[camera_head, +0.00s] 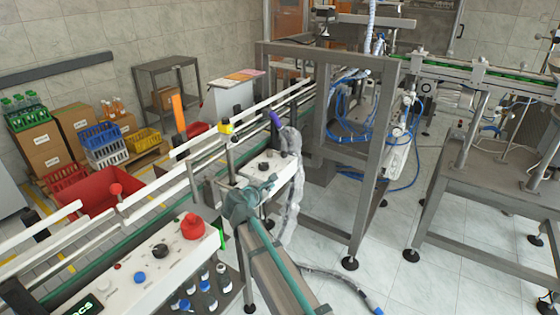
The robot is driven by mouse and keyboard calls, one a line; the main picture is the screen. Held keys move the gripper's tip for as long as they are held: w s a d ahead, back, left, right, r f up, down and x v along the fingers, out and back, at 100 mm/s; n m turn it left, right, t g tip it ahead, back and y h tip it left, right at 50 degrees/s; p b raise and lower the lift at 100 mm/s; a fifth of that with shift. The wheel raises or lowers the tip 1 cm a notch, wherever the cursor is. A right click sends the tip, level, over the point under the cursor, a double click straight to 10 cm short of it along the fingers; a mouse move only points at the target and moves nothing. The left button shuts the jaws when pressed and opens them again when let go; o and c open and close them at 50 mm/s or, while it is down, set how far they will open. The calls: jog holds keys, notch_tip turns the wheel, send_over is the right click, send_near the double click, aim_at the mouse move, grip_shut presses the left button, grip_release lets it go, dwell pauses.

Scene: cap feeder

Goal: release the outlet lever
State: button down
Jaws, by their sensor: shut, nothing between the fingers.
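I cannot single out the outlet lever for certain. An orange upright piece (178,112) stands farther along the line. A teal fitting (240,200) sits at the upper end of a grey beam with a teal strip (275,262), which runs down to the bottom edge. A grey jointed or wrapped piece (290,142) with a purple-blue end stands just beyond it. I cannot make out my gripper in this view.
A white control panel (120,285) with a large red button (193,226) is at the lower left. A red bin (95,205) and several crates stand behind the conveyor. A steel frame (362,170) and a second conveyor (490,72) stand right. Tile floor shows between the frames.

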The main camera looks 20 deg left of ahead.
aim_at(282, 156)
jog(key=r+n, duration=0.1)
jog(key=n, duration=0.1)
jog(key=w+a+r+n+t, duration=0.1)
jog(key=r+n, duration=0.1)
jog(key=n, duration=0.1)
jog(key=w+r+n+t, duration=0.1)
jog(key=n, duration=0.1)
jog(key=shift+w+a+r+n+y, duration=0.25)
jog(key=shift+a+n+y, duration=0.05)
jog(key=shift+a+n, duration=0.1)
jog(key=p+x, duration=0.4)
jog(key=x, duration=0.9)
jog(key=shift+r, duration=0.15)
jog(key=shift+w+d, duration=0.15)
jog(key=shift+w, duration=0.3)
